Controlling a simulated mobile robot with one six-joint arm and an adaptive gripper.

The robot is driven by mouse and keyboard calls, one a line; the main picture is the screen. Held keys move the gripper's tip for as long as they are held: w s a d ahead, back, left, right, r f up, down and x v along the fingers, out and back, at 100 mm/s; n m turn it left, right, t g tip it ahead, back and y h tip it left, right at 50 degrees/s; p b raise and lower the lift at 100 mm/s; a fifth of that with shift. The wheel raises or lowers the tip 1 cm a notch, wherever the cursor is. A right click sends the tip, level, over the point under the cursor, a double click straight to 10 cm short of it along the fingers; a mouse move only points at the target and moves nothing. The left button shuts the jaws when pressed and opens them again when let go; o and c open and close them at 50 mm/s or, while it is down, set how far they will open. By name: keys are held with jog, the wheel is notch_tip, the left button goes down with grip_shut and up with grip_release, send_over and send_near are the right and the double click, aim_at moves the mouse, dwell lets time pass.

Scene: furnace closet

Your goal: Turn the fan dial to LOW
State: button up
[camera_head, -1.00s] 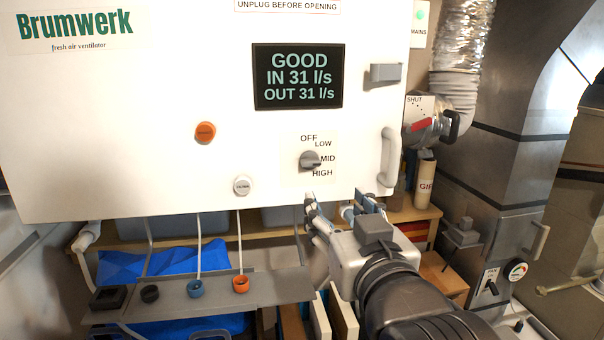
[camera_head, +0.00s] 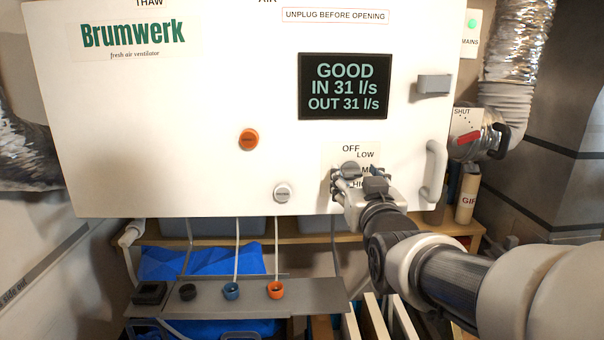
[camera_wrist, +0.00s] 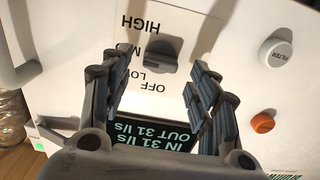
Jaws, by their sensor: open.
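The fan dial (camera_head: 349,168) is a grey knob on the white ventilator front, with OFF, LOW, MID and HIGH printed around it. In the wrist view the dial (camera_wrist: 160,55) appears upside down, and its pointer seems to face the partly covered MID label. My gripper (camera_head: 354,178) is in front of the dial and hides part of the labels in the head view. In the wrist view my gripper (camera_wrist: 161,68) is open, with one finger on each side of the dial and a gap visible to each. Contact cannot be seen.
The display (camera_head: 346,87) reads GOOD, IN 31 l/s, OUT 31 l/s. An orange knob (camera_head: 249,139) and a white FILTER knob (camera_head: 283,193) sit left of the dial. A door handle (camera_head: 435,171) and a grey latch (camera_head: 434,85) stick out to the right. A grey shelf (camera_head: 320,297) lies below.

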jog(key=shift+w, duration=0.85)
jog(key=shift+c, duration=0.2)
jog(key=c, duration=1)
jog(key=n+b, duration=0.1)
jog(key=b, duration=0.1)
jog(key=n+b, duration=0.2)
jog(key=shift+f+n, duration=0.2)
jog(key=shift+n, duration=0.1)
jog(key=n+b, duration=0.4)
jog(key=n, duration=0.1)
jog(key=shift+a+r, duration=0.1)
jog(key=shift+a, duration=0.05)
jog(key=shift+b, duration=0.3)
